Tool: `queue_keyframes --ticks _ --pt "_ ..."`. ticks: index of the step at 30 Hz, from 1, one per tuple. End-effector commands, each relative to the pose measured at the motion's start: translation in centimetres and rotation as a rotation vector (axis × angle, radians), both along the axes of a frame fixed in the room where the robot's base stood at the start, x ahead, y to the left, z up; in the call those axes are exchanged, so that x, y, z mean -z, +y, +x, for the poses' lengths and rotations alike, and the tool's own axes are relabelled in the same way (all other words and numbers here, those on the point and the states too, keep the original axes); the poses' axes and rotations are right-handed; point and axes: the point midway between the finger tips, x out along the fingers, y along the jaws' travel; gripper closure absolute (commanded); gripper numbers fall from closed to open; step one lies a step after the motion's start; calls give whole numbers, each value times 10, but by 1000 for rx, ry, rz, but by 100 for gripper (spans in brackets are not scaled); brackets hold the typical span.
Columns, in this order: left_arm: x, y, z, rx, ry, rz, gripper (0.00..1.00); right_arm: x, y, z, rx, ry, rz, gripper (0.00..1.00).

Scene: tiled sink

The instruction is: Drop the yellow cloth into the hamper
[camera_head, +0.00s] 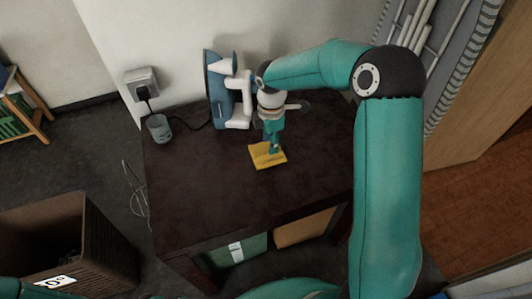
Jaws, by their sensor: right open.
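The yellow cloth (262,154) lies on the dark table (190,190), near its middle. My right gripper (274,150) points down over the cloth's right part, with its tips at or just above it. It is open; I cannot tell whether the tips touch the cloth. The brown hamper (100,237) stands on the floor at the lower left, apart from the table, with its top open and a white label on its near side. My left gripper is not in view; only a bit of teal arm shows at the bottom left.
A blue and white appliance (217,90) stands at the table's back, close behind my right gripper. A grey cup (159,128) stands at the back left corner. A thin wire rack (134,190) is left of the table, towards the hamper. The table's front left is clear.

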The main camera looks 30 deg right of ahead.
Motion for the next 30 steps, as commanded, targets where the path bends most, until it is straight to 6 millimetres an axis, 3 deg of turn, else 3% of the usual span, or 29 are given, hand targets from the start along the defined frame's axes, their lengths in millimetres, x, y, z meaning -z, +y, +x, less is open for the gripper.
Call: queue_keyframes --ticks 12,30 --pt "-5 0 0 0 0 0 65 48 0 3 1 3 2 59" --pt "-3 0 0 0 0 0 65 54 -1 4 1 1 1 59"
